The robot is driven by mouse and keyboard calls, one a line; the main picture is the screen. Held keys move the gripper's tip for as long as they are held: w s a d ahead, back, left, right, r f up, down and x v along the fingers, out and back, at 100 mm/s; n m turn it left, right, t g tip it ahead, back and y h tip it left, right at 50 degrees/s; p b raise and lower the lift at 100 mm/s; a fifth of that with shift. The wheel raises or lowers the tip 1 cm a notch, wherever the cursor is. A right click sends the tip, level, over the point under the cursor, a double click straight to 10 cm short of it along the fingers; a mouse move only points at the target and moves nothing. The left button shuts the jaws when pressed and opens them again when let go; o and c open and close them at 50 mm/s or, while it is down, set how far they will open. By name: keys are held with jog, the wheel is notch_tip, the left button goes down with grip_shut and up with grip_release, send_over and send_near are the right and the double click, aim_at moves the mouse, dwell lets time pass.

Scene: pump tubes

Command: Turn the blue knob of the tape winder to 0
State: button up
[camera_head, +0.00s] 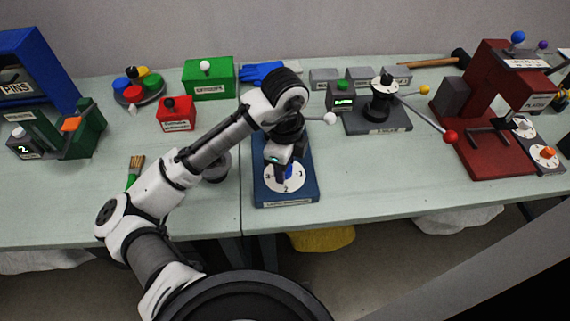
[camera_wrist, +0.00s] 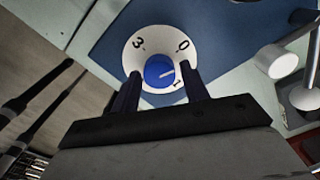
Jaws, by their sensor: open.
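The tape winder has a blue base (camera_head: 300,192) with a white dial (camera_head: 284,186) at its near end, mostly beneath my gripper (camera_head: 281,168). In the wrist view the blue knob (camera_wrist: 158,72) sits in the middle of the white dial (camera_wrist: 150,42), with 3, 0 and 1 readable. The knob's white line points right, nearer the 1 than the 0. My gripper (camera_wrist: 161,78) is open, with one dark finger on each side of the knob. Whether the fingers touch it is unclear. The 2 is hidden in the wrist view.
A white ball-ended lever (camera_head: 330,118) stands right of the winder and shows large in the wrist view (camera_wrist: 276,60). A dark grey device (camera_head: 380,122) with a red-ended rod is further right. A brush (camera_head: 134,172) lies left. The table front is mostly clear.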

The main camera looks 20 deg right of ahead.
jog(key=m+b, duration=0.1)
jog(key=m, duration=0.3)
jog(key=shift+f+m+b, duration=0.1)
jog(key=shift+m+b, duration=0.2)
jog(key=shift+m, duration=1.3)
jog(key=c, duration=0.8)
jog(key=shift+c, duration=0.2)
jog(key=shift+r, duration=0.2)
jog(key=shift+s+r+n+p, duration=0.1)
jog(key=shift+n+p, duration=0.45)
jog(key=shift+n, duration=0.55)
jog(key=o, duration=1.2)
jog(key=shift+f, duration=0.2)
jog(key=shift+c, duration=0.2)
